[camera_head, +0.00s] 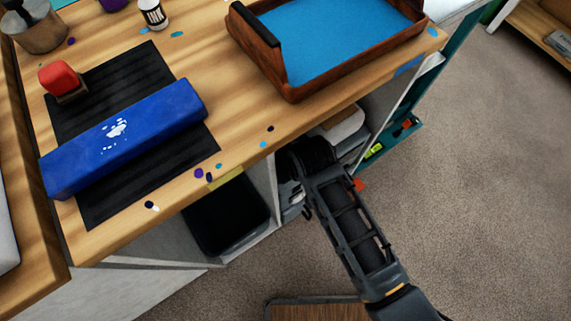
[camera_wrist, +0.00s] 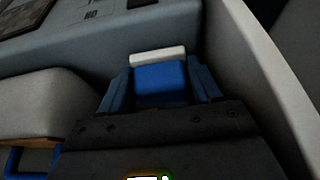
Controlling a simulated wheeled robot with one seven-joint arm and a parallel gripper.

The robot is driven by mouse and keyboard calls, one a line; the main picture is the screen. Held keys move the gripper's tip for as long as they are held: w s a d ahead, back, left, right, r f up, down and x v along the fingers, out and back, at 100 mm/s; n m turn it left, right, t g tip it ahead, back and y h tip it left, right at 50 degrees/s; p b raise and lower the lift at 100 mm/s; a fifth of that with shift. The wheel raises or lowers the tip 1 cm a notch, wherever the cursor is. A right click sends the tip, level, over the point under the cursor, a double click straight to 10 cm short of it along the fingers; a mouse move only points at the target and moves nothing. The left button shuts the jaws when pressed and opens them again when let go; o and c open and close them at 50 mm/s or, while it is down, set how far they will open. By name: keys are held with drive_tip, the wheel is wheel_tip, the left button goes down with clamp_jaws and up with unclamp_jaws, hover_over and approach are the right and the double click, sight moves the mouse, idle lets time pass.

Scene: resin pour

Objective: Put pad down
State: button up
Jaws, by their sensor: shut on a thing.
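In the wrist view my gripper (camera_wrist: 159,73) is shut on a blue pad (camera_wrist: 160,88) with a white strip along its far edge. The pad sits between the two dark blue fingers. In the head view my arm reaches in under the front edge of the workbench, into the open shelving. The gripper's fingers and the pad are hidden there. I cannot tell whether the pad touches a surface below it.
In the wrist view a blue-grey box with lettering (camera_wrist: 75,58) lies ahead and a pale panel (camera_wrist: 252,75) rises close at right. In the head view the workbench (camera_head: 195,48) carries a blue-filled wooden tray (camera_head: 290,92), a blue block (camera_head: 125,135) and a black mat (camera_head: 140,188).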

drive_tip(key=shift+f, duration=0.3)
drive_tip(key=shift+f, duration=0.15)
drive_tip(key=o, duration=1.1)
drive_tip(key=p+v, duration=0.2)
drive_tip(key=v, duration=1)
drive_tip(key=shift+r+p, duration=0.25)
drive_tip(key=shift+p, duration=0.05)
